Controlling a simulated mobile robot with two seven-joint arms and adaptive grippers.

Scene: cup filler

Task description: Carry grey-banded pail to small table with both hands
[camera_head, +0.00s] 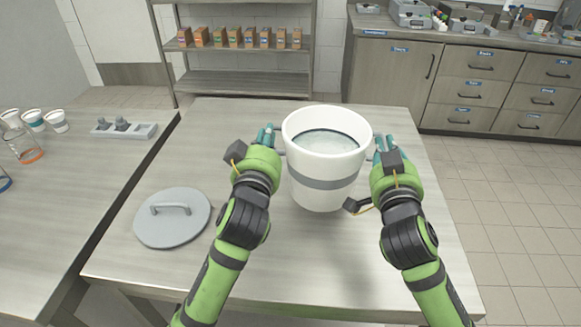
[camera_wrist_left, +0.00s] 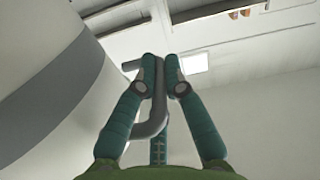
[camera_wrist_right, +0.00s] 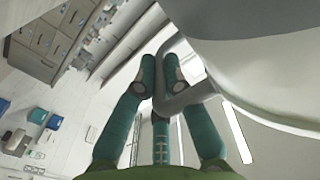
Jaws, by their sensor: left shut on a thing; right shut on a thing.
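The white pail with a grey band (camera_head: 323,184) is upright in the middle of the head view, over the wooden table (camera_head: 400,125). It holds a pale, frothy content, and I cannot tell whether its bottom touches the table. My left gripper (camera_head: 267,137) is at the pail's left side, shut on its grey handle, which shows between the fingers in the left wrist view (camera_wrist_left: 157,115). My right gripper (camera_head: 382,145) is at the right side, shut on the other grey handle, seen in the right wrist view (camera_wrist_right: 180,98).
A grey round lid (camera_head: 172,217) with a handle lies on the table's left part. A second table (camera_head: 80,195) at left bears cups (camera_head: 57,121), glassware and a grey holder (camera_head: 124,130). A shelf with small boxes (camera_head: 248,38) and drawer cabinets (camera_head: 480,70) stand behind. Floor at right is clear.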

